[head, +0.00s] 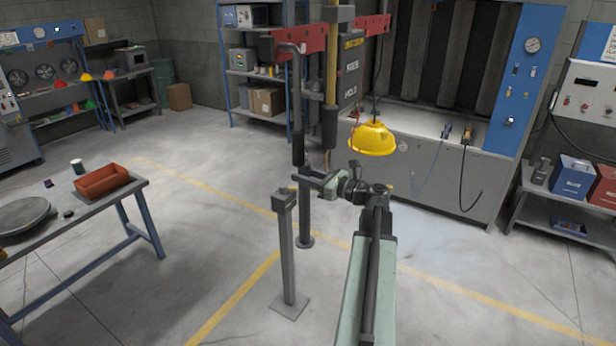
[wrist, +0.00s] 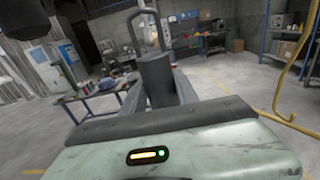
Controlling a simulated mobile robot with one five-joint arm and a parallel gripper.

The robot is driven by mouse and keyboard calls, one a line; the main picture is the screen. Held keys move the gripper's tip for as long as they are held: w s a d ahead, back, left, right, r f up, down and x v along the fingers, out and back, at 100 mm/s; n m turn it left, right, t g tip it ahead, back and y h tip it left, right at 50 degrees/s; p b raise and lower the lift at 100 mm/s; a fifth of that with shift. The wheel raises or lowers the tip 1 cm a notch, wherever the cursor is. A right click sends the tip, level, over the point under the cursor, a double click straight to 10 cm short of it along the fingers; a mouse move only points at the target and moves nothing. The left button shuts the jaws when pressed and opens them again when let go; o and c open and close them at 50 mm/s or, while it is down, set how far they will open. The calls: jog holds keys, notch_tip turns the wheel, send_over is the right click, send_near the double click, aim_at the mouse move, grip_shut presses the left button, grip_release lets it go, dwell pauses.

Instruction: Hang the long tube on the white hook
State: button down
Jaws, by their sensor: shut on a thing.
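The long tube (head: 297,148) stands upright, with a dark lower part, a thin grey rod and a curved hook at its top. My gripper (head: 308,178) is shut on its lower part. In the wrist view the dark body of the tube (wrist: 156,78) rises beyond the gripper, with a grey loop above it. In the head view its top lies in front of the left part of a red beam (head: 300,42); I cannot tell whether they touch. I cannot make out a white hook in either view.
A yellow-and-dark pole (head: 330,125) stands close right of the tube. A yellow hood (head: 372,138) hangs farther right. A short grey post (head: 287,245) stands below my gripper. A table (head: 130,190) with a red tray (head: 102,181) is at left. Open floor lies between.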

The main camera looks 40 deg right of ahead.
jog(key=shift+w+a, duration=0.1)
jog(key=shift+w, duration=0.35)
jog(key=shift+f+b, duration=1.2)
jog(key=shift+f, duration=0.05)
jog(key=shift+r, duration=0.1)
jog(key=c, duration=0.9)
grip_release()
jog(key=shift+o, duration=0.2)
jog(key=v, duration=0.8)
